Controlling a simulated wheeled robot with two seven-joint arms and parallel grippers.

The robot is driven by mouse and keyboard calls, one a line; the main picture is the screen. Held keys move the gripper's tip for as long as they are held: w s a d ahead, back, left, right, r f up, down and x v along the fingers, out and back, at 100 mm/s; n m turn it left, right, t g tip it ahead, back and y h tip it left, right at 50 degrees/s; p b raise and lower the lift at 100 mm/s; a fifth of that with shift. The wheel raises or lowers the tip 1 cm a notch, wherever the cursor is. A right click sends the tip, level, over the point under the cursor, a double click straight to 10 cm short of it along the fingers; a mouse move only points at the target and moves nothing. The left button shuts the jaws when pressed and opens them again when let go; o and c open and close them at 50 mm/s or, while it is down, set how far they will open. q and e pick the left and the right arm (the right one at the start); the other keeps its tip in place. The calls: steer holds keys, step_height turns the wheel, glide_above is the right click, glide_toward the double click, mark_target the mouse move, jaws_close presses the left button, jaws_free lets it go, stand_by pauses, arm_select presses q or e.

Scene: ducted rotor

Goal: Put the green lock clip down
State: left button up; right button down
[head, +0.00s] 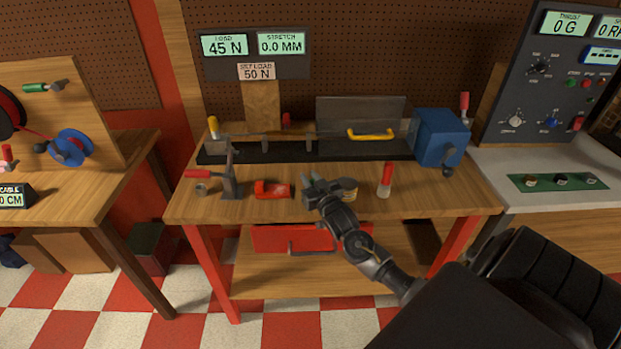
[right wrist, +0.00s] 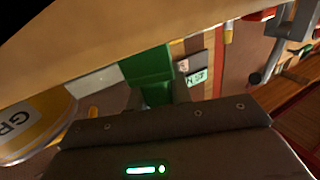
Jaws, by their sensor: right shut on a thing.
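The green lock clip (right wrist: 150,66) shows in the right wrist view, straight in front of my right gripper's palm. My right gripper (head: 312,186) is shut on it, low over the front part of the middle workbench (head: 230,209). In the head view I cannot make out the clip; the gripper seems to hide it. From these views I cannot tell whether the clip touches the bench top. My left gripper is not in view.
A round yellow tin (head: 346,188) stands just right of the gripper, and also shows in the wrist view (right wrist: 40,125). A red object (head: 272,189) lies to the left. A red-and-white bottle (head: 385,181) stands further right. Behind are a black rail (head: 365,149) and blue box (head: 440,137).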

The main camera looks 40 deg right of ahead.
steer(key=shift+f, duration=0.15)
steer(key=c, duration=1.3)
jaws_free()
steer(key=shift+o, duration=0.2)
steer(key=shift+r, duration=0.25)
steer(key=b+v, duration=0.2)
steer(key=v, duration=1)
